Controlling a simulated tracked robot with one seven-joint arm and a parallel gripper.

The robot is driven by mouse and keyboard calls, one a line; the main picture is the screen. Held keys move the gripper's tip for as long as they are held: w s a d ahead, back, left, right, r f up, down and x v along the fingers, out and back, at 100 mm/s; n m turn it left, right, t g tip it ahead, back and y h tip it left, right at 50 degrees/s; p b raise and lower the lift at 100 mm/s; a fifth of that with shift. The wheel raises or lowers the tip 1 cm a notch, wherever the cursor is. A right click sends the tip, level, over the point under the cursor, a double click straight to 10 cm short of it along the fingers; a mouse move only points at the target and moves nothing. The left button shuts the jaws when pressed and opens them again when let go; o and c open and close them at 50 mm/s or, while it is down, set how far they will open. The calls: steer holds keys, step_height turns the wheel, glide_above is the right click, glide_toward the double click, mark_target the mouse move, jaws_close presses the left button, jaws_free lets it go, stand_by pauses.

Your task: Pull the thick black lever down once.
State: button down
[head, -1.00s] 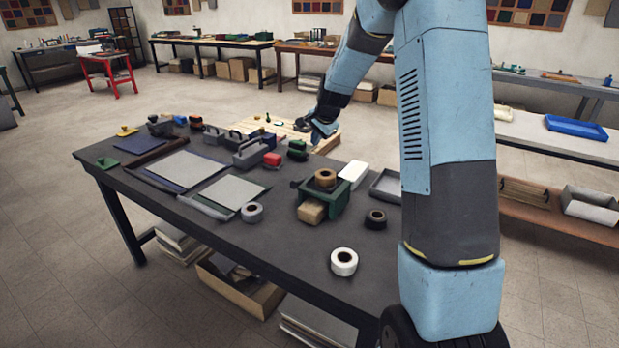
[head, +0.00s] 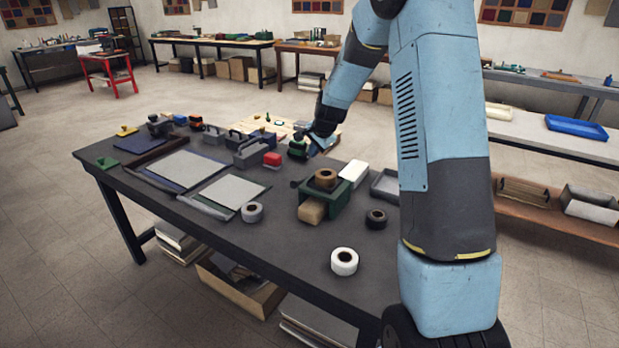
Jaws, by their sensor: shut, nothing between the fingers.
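My gripper (head: 309,137) is low over the far right part of the dark workbench (head: 285,258), at the end of my light blue arm. It looks small here; its fingers are shut with nothing in them.
A green holder (head: 345,192) carries a brown tape roll (head: 325,178). Grey sheets (head: 187,168) cover the left middle. The front bench surface is mostly clear.

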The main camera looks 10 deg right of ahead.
mark_target(300, 183)
steer(key=shift+s+a+f, duration=0.25)
steer(key=shift+f, duration=0.55)
steer(key=shift+s+a+f, duration=0.2)
steer(key=shift+f, duration=0.6)
steer(key=shift+s+a+f, duration=0.25)
steer(key=shift+f, duration=0.55)
steer(key=shift+s+a+f, duration=0.15)
steer(key=shift+s+f, duration=0.05)
steer(key=shift+f, duration=0.3)
stand_by(0.9)
